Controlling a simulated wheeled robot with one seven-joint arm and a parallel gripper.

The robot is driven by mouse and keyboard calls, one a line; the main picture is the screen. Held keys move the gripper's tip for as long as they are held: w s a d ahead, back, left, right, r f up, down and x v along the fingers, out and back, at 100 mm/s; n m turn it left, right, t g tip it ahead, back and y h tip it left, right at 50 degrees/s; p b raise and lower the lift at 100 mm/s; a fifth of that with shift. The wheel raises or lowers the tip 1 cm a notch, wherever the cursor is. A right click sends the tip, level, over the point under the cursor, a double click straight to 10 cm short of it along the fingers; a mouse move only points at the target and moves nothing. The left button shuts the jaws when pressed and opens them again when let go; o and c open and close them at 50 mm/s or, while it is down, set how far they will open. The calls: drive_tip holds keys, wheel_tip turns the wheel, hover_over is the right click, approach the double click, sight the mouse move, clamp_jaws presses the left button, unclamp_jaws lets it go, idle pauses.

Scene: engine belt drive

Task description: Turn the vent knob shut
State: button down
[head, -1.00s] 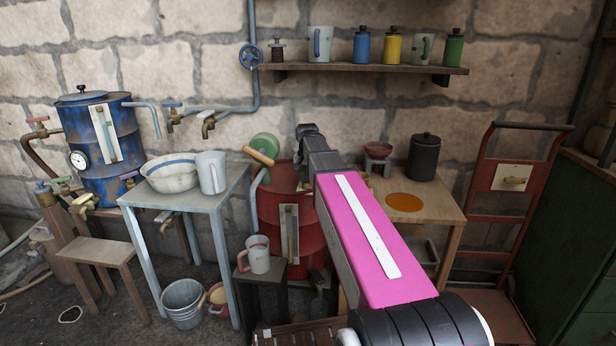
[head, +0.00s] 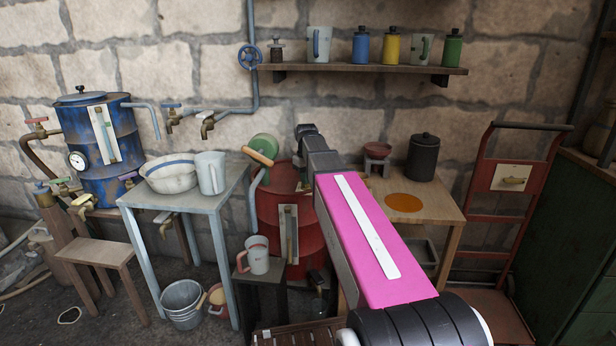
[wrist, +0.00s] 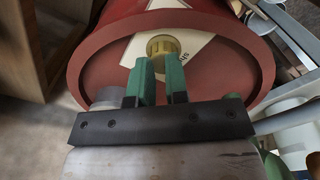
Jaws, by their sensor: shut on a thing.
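The vent knob (wrist: 162,45) is a small brass-yellow knob on the lid of a red drum. It shows in the wrist view over a pale label with partly hidden lettering. My gripper (wrist: 158,62) has green fingers that are shut on the knob, one on each side. The red drum (wrist: 262,60) fills the upper part of the wrist view. In the head view the drum (head: 268,210) stands at the centre, partly behind my pink arm. The knob and my fingertips are hidden there by the arm.
A wooden table (head: 445,212) stands right of the drum, and a grey table (head: 205,203) with a bowl and jug stands left. A cup (head: 258,260) sits on a low dark stand in front. A red hand truck (head: 490,220) stands at right.

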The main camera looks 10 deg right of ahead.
drive_tip(key=shift+s+a+f+n, duration=0.1)
drive_tip(key=shift+a+f+n, duration=0.05)
drive_tip(key=shift+f, duration=0.25)
drive_tip(key=shift+s+a+f+n, duration=0.1)
drive_tip(key=shift+a+f+n, duration=0.05)
drive_tip(key=shift+f, duration=0.25)
drive_tip(key=c, duration=1.3)
unclamp_jaws()
drive_tip(key=shift+w+r, duration=0.2)
drive_tip(key=shift+r, duration=0.5)
drive_tip(key=o, duration=0.5)
drive_tip(key=shift+r, duration=0.65)
drive_tip(key=r, duration=1)
drive_tip(key=shift+s+d, duration=0.2)
drive_tip(key=shift+d, duration=0.05)
drive_tip(key=shift+f, duration=0.1)
